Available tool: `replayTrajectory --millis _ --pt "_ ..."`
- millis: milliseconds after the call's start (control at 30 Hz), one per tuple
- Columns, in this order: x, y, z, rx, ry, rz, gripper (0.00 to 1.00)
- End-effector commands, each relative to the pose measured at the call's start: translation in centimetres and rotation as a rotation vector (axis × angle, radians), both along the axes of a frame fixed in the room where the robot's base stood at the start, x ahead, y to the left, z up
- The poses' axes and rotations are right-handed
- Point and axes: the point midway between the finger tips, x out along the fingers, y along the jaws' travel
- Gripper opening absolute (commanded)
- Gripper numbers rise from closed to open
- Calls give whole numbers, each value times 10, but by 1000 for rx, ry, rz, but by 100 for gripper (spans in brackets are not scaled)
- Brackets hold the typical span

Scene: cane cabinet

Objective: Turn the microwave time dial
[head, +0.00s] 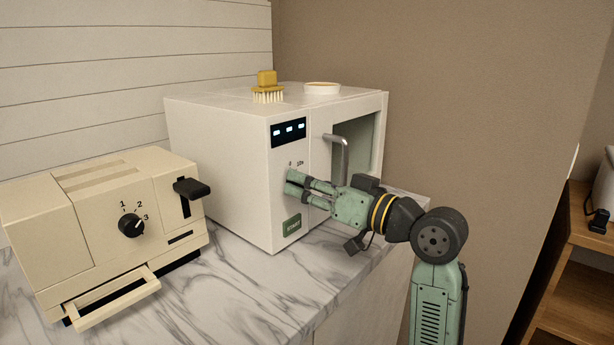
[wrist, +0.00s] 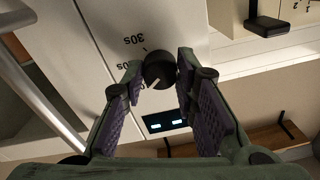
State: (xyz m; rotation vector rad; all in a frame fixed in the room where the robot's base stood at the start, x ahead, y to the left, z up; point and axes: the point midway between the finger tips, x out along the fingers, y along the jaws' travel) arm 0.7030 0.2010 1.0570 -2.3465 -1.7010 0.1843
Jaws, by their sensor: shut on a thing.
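The white microwave (head: 215,165) stands on the marble counter with its control panel facing me. Its time dial (wrist: 159,70) is a round black knob with a light pointer line; "30s" and other time marks are printed beside it. My gripper (wrist: 160,70) is shut on the dial, with a fingertip on each side of it. In the head view my gripper (head: 293,183) reaches the panel from the right, below the display (head: 288,132) and above the green START button (head: 292,225), and hides the dial.
The microwave door handle (head: 338,150) is right of the panel, close to my arm. A yellow brush (head: 267,88) and a round dish (head: 322,88) sit on top. A cream toaster (head: 80,235) with a black knob stands to the left.

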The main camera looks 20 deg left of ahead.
Motion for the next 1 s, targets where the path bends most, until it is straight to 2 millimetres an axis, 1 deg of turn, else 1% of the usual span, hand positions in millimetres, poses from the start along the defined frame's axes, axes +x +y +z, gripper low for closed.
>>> replayTrajectory --millis 67,600,800,1000 --pt "0 1 3 26 69 1 0" --pt "0 0 3 191 528 0 0" --pt "0 0 2 234 648 0 0" --pt "0 0 1 261 721 0 0"
